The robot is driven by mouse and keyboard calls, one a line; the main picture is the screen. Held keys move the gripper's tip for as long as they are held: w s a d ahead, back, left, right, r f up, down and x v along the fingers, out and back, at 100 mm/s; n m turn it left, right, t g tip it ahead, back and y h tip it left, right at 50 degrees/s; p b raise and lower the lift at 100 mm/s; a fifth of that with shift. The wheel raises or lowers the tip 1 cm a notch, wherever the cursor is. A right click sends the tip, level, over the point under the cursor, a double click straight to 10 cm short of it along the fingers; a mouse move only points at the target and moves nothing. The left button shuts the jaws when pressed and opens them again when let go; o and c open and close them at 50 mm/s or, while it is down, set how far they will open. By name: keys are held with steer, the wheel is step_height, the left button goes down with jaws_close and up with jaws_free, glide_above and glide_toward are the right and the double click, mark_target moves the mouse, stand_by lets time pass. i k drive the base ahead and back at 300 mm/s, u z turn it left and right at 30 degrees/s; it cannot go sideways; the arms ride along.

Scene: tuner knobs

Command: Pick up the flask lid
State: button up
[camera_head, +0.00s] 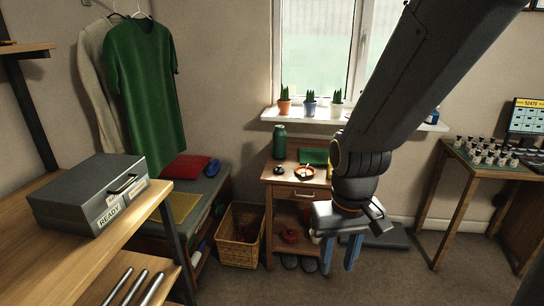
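A green flask (279,142) stands upright at the back left of the small wooden cabinet (296,179). A small dark rounded piece (279,170) lies on the cabinet top in front of the flask; it looks like the flask lid, but it is too small to be sure. My gripper (340,260) points down in front of the cabinet's right side, with its two blue fingers apart and nothing seen between them. It is right of the dark piece, lower in the picture, and apart from it. My arm hides part of the cabinet's right side.
A small bowl (304,173) and a green flat item (314,156) share the cabinet top. Potted plants stand on the windowsill (302,117) above. A wicker basket (239,238) stands left of the cabinet. A grey case (88,194) sits on the left table. Floor is open at front right.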

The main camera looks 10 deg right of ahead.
mark_target(278, 170)
steer(key=i, duration=1.85)
steer(key=u, duration=0.05)
